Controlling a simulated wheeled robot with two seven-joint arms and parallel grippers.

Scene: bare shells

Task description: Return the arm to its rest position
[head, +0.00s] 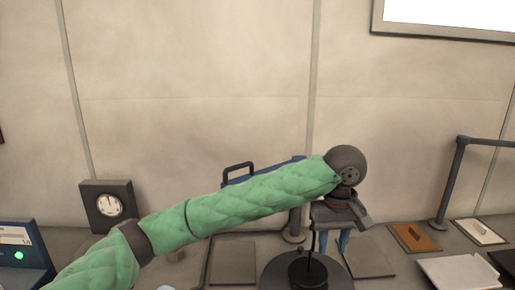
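My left arm (250,203), in a green quilted sleeve, reaches from the lower left across the picture to a dark round wrist joint right of the middle. My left gripper (333,242) hangs below that joint and points down over the counter. Its two bluish fingers are apart, with nothing visible between them. The fingertips are small, partly behind the thin rod of a dark round stand (278,275). My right gripper is not in view.
A black dial box (106,205) and a blue device with a green light (20,252) stand at left. A blue case (237,178) is partly behind my arm. At right are a brown board (414,237), a white pad (458,272) and a dark rail frame (455,180).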

